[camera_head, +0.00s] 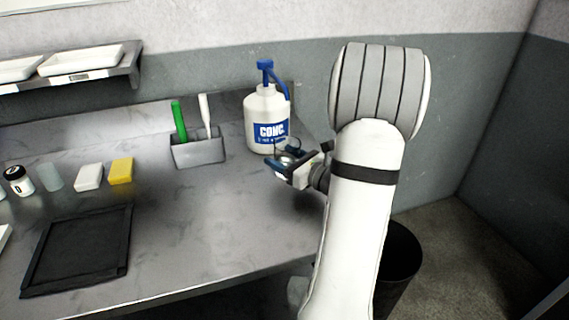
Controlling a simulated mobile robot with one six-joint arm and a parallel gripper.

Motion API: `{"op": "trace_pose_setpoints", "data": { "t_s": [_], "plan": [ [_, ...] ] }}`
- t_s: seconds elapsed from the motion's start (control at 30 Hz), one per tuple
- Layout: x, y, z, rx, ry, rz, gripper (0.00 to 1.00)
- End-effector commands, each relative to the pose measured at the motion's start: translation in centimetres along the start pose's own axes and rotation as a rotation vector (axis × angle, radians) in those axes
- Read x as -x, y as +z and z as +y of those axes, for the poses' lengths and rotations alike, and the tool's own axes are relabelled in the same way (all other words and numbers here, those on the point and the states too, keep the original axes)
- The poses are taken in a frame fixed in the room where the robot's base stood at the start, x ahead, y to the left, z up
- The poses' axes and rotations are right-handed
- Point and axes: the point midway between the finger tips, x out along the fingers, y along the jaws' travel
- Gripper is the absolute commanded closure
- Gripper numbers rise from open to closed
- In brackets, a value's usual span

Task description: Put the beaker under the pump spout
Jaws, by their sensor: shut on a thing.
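A white jug (266,120) with a blue "CONC." label stands at the back right of the bench. Its blue pump (265,66) is on top, and a blue spout tube (284,88) bends down along the jug's right side. My gripper (284,163) is just in front of the jug's lower right, near the bench's right edge. It is shut on a small clear glassy thing, which looks like the beaker (284,158). The fingers hide most of it. I cannot tell whether it touches the bench or is directly below the spout's end.
A grey holder (198,150) with a green and a white tool stands left of the jug. A yellow block (121,171), a white block (89,177), a translucent cup (53,177), a black-lidded jar (18,181) and a black tray (78,250) are further left. The bench's front middle is clear.

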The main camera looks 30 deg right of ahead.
Motion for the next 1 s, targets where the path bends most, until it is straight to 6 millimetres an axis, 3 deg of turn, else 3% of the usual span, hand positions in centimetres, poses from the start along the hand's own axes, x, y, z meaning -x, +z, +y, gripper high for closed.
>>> {"op": "trace_pose_setpoints", "data": {
  "t_s": [0.1,0.47,0.5,0.77,1.0],
  "plan": [
    [0.0,-1.7,0.0,-0.002,0.001,-0.001,0.65],
    [-0.1,-2.1,0.1,0.0,0.002,-0.001,0.65],
    [-0.1,-2.1,0.1,-0.001,0.002,0.0,0.36],
    [-0.1,-2.0,0.1,-0.001,0.003,0.0,0.15],
    [-0.1,-1.9,0.1,-0.001,0.003,0.0,0.15]
  ]
}}
